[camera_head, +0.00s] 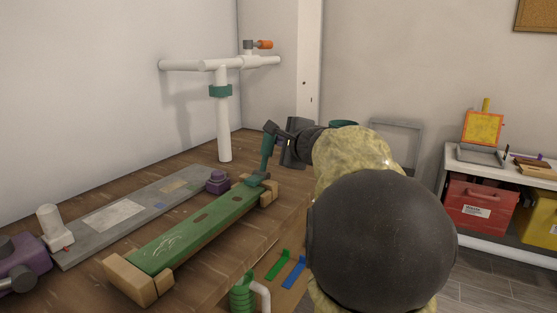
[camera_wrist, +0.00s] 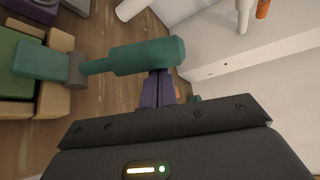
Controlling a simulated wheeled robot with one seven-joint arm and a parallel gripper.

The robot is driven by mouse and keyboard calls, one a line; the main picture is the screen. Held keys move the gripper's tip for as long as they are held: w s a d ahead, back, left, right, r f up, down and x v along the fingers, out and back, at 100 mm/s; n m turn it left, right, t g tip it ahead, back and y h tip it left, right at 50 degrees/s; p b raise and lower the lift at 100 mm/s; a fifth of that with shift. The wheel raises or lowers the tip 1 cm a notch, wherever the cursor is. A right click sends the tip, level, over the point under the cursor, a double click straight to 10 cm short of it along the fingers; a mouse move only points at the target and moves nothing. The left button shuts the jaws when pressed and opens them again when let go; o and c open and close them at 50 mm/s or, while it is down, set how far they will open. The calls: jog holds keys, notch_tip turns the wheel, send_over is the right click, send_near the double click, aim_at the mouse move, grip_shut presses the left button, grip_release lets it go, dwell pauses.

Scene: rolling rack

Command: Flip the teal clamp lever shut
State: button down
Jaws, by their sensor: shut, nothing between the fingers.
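The teal clamp lever (camera_head: 267,153) stands upright at the far end of the green board (camera_head: 195,228), rising from a small teal base (camera_head: 257,179). In the wrist view its thick handle (camera_wrist: 148,56) extends right from a grey pivot (camera_wrist: 76,69) and crosses just beyond my fingertips. My gripper (camera_head: 272,128) is beside the top of the lever, its fingers shut together with nothing between them. The shut fingers (camera_wrist: 158,88) point at the handle near its free end. They look close to it or touching; I cannot tell which.
The green board rests on wooden blocks (camera_head: 135,278) on the brown table. A grey board (camera_head: 118,218) with a purple knob (camera_head: 217,181) lies to its left. A white pipe stand (camera_head: 223,130) rises behind. A shelf (camera_head: 500,168) with a red bin (camera_head: 478,207) stands at right.

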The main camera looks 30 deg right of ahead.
jog(key=shift+s+a+r+n+b, duration=0.1)
jog(key=shift+a+n+b, duration=0.25)
jog(key=shift+b, duration=0.7)
jog(key=shift+s+a+r+t, duration=0.1)
jog(key=shift+r+t, duration=0.05)
jog(key=shift+t, duration=0.15)
jog(key=shift+s, duration=0.1)
